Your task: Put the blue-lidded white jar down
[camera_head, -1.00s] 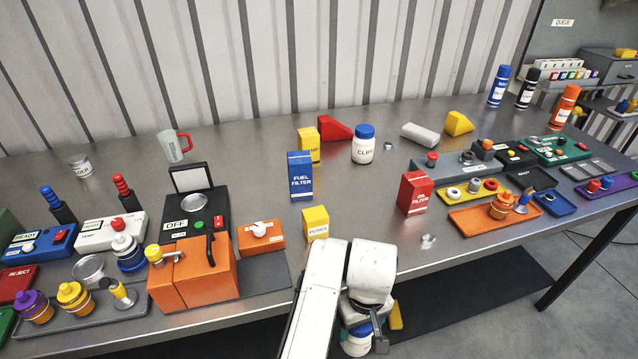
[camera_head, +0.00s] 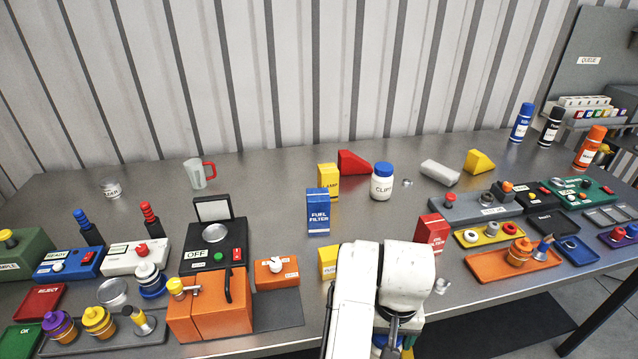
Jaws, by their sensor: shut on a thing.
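My gripper (camera_head: 393,346) is at the bottom edge of the picture, in front of the table's near edge and mostly hidden by my white arm. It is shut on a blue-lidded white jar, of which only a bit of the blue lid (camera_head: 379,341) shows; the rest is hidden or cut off. A second blue-lidded white jar (camera_head: 382,186), labelled CLIPS, stands upright on the grey metal table (camera_head: 270,185), far from my gripper.
Near my arm stand a yellow box (camera_head: 327,263), a red oil filter box (camera_head: 432,233) and a small metal piece (camera_head: 441,285). A blue fuel filter box (camera_head: 318,212) stands behind. Bare tabletop lies between the boxes and the CLIPS jar.

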